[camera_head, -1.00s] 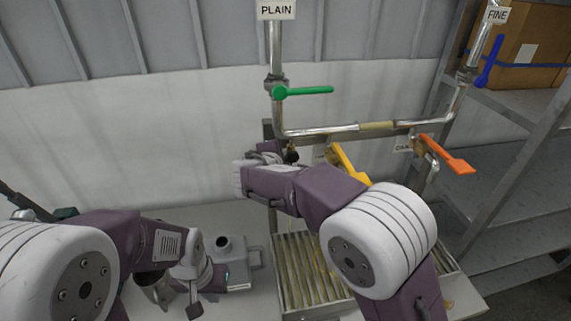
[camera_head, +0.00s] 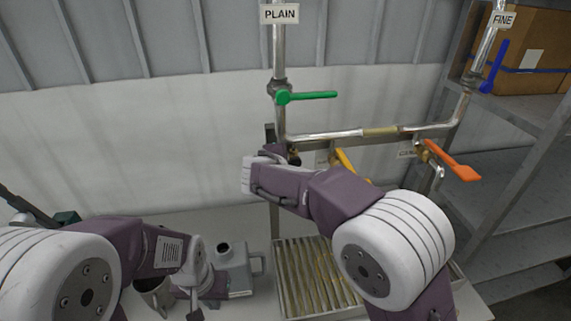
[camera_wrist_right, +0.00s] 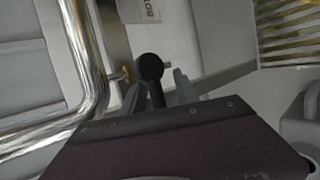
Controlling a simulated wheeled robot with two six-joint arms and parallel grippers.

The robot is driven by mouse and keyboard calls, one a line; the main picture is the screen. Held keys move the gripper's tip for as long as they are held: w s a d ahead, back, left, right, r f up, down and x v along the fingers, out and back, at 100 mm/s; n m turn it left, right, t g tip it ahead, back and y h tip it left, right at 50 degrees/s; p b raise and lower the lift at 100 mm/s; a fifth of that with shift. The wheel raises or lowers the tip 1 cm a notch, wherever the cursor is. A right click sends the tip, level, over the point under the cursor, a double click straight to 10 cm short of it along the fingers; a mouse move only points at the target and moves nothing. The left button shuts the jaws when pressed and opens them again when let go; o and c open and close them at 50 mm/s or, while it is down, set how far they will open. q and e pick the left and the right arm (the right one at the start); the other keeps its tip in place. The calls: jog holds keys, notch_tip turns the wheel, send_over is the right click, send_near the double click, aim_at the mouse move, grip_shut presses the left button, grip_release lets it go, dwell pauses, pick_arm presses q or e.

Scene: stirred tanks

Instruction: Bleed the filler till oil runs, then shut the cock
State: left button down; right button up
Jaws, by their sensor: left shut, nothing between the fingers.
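On the pipe under the PLAIN sign, a green lever (camera_head: 308,96) lies level, across the pipe. The blue lever (camera_head: 494,66) by the FINE sign lies roughly along its pipe. An orange lever (camera_head: 455,162) slants down to the right. A yellow lever (camera_head: 344,160) is mostly hidden behind my right arm. A black ball knob (camera_wrist_right: 150,68) on a short stem stands between the spread fingers of my right gripper (camera_wrist_right: 157,88), with gaps beside it. My left gripper (camera_head: 195,305) is shut and empty, low over the bench. No running oil can be made out.
A slatted drip tray (camera_head: 293,270) with yellowish streaks lies below the pipes, partly behind my right arm. A grey can (camera_head: 238,272) and a metal cup (camera_head: 152,292) stand near my left gripper. Shelving with a cardboard box (camera_head: 525,50) is at right.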

jog(key=shift+w, duration=0.15)
jog(key=shift+r, duration=0.15)
jog(key=b+v, duration=0.2)
jog(key=v, duration=0.7)
